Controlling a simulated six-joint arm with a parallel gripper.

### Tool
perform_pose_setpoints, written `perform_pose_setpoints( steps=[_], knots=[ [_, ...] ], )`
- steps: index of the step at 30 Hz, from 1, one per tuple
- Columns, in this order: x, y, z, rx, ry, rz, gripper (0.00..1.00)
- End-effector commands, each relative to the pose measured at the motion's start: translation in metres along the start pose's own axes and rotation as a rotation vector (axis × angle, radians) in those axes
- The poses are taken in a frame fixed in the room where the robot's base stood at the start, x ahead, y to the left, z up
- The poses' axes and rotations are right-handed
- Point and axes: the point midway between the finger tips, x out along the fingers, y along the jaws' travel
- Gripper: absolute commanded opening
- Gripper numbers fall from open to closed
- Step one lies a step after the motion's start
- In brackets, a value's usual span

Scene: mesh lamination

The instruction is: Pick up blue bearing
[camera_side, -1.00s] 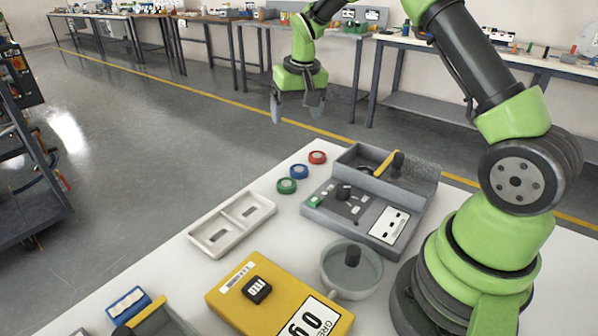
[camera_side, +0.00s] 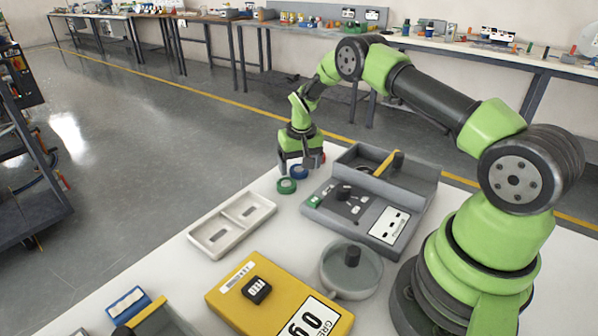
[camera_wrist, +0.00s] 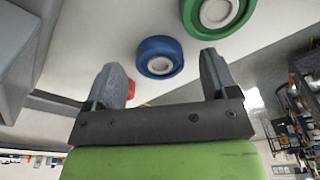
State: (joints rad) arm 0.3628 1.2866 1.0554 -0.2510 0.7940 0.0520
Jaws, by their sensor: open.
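The blue bearing (camera_side: 299,171), a short ring with a pale centre, lies on the white table near its far edge. It also shows in the wrist view (camera_wrist: 160,57), ahead of and between my two fingers. My gripper (camera_side: 301,170) is open and empty above and just behind the bearing in the side view. In the wrist view my gripper (camera_wrist: 163,82) has its fingers wide apart, and no contact with the bearing shows. The green bearing (camera_side: 286,186) is just in front and to the left of the blue one. The red bearing (camera_side: 322,158) is mostly hidden behind my gripper.
A grey control box (camera_side: 355,215) with an open bin stands right of the bearings. A white two-compartment tray (camera_side: 232,225) lies to the front left. A yellow scale (camera_side: 225,290) and a round grey dish (camera_side: 350,275) are nearer.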

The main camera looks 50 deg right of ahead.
Motion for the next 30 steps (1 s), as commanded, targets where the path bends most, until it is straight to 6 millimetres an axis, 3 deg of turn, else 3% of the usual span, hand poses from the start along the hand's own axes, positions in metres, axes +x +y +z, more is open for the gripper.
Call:
perform_pose_setpoints(
  steps=[3, 10, 17, 25, 30],
  knots=[
    [0.009, 0.0, 0.0, 0.001, 0.0, 0.0, 0.8],
    [0.01, 0.0, 0.0, 0.002, 0.001, 0.0, 0.78],
    [0.009, 0.0, 0.0, 0.002, 0.001, 0.0, 0.25],
    [0.008, 0.0, -0.001, 0.002, 0.002, 0.0, 0.25],
    [-0.013, 0.0, -0.004, 0.002, 0.006, -0.001, 0.25]
  ],
)
